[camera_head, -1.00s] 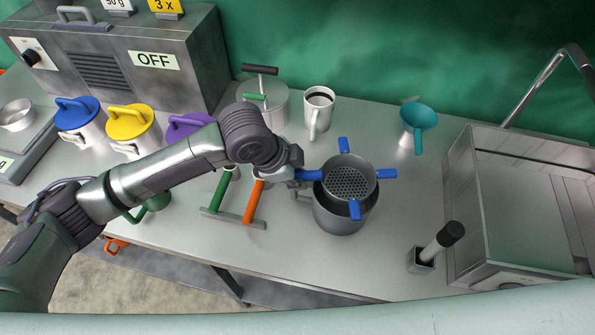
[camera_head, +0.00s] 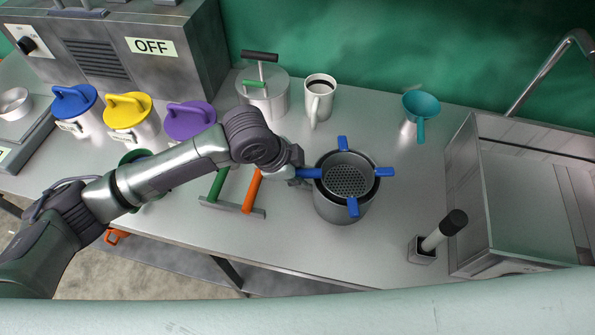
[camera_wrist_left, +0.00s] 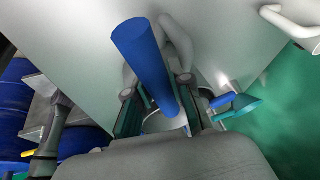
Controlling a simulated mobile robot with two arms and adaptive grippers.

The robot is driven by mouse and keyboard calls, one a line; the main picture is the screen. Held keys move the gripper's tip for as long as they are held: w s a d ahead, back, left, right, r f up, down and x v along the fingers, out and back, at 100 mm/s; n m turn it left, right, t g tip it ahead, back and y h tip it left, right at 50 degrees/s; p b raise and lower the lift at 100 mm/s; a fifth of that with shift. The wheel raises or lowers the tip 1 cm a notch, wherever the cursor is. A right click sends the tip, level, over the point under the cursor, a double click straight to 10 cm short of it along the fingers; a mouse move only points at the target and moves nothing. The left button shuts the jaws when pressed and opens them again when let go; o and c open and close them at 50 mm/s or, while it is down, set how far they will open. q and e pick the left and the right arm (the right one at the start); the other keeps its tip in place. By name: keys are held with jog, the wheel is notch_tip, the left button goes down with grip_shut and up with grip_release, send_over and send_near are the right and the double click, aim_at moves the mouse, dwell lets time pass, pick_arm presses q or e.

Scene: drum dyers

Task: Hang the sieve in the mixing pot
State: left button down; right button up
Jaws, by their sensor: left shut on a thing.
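The sieve (camera_head: 347,181) is a grey perforated bowl with several blue handles around its rim. It sits within the mouth of the grey mixing pot (camera_head: 343,211), with its handles reaching over the pot's rim. Whether the handles rest on the rim is hard to tell. My left gripper (camera_head: 301,173) is shut on the sieve's left blue handle, at the left side of the pot. In the left wrist view the blue handle (camera_wrist_left: 143,60) stands between the fingers. My right gripper is not in view.
Green and orange handles (camera_head: 252,190) lie left of the pot. A white mug (camera_head: 319,98), a lidded pot (camera_head: 264,100) and a teal funnel (camera_head: 421,106) stand behind. A sink (camera_head: 485,200) and a black-handled tool in a holder (camera_head: 422,252) are at right.

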pick_arm(q)
jog(key=shift+r, duration=0.1)
jog(key=shift+f, duration=0.2)
dwell(0.5)
jog(key=c, duration=1)
grip_release()
jog(key=shift+o, duration=0.2)
jog(key=v, duration=1.2)
